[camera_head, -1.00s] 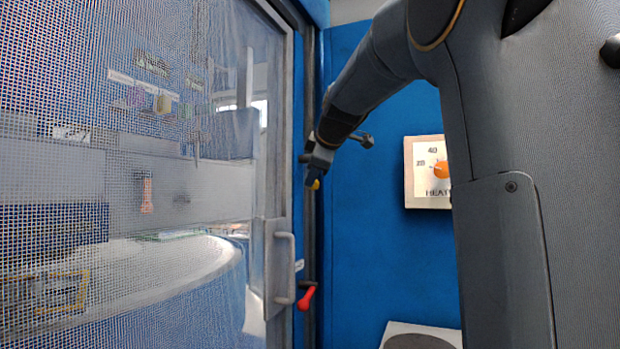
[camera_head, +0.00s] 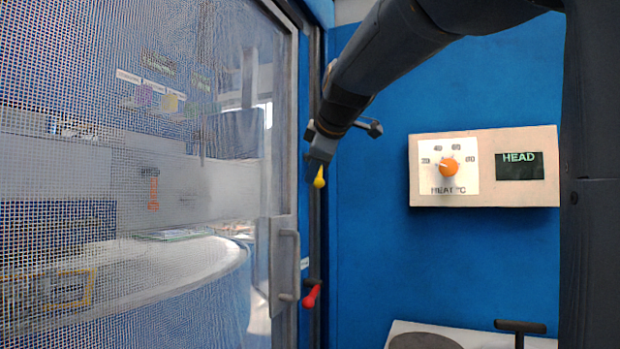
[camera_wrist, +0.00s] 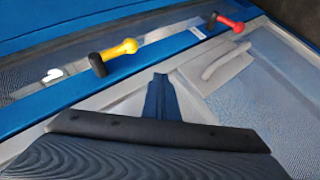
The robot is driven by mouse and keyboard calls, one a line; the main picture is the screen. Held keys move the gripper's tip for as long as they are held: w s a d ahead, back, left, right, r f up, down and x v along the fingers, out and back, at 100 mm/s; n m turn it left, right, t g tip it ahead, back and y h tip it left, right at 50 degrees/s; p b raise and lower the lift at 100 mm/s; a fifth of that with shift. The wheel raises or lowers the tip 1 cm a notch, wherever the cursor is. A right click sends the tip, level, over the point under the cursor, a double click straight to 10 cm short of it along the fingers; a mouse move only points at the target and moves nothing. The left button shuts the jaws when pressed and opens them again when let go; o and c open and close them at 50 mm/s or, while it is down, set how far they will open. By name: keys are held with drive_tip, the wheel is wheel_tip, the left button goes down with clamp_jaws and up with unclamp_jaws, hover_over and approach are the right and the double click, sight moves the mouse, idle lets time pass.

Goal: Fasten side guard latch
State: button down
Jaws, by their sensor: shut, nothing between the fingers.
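The side guard is a mesh door (camera_head: 120,230) with a grey frame and a pull handle (camera_head: 286,262), closed or nearly so against the blue post. A red-handled latch (camera_head: 313,296) sits beside the handle; it also shows in the wrist view (camera_wrist: 228,22). A yellow-handled latch (camera_head: 320,178) sits higher up; in the wrist view its yellow handle (camera_wrist: 122,50) has a black end. My gripper (camera_head: 318,162) is by the yellow latch in the head view, partly covering it. In the wrist view my gripper (camera_wrist: 160,82) is shut and empty, over the grey frame, apart from both latches.
A panel with an orange heat dial (camera_head: 448,167) and a HEAD display (camera_head: 520,166) is on the blue wall to the right. A pale surface with a dark round top (camera_head: 425,341) is at the lower right. Blue wall below the panel is clear.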

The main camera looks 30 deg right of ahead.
drive_tip(key=shift+s+a, duration=0.25)
drive_tip(key=shift+s, duration=0.5)
drive_tip(key=shift+s+a, duration=0.2)
drive_tip(key=shift+s, duration=0.5)
drive_tip(key=shift+s+a, duration=0.25)
drive_tip(key=shift+s, duration=0.5)
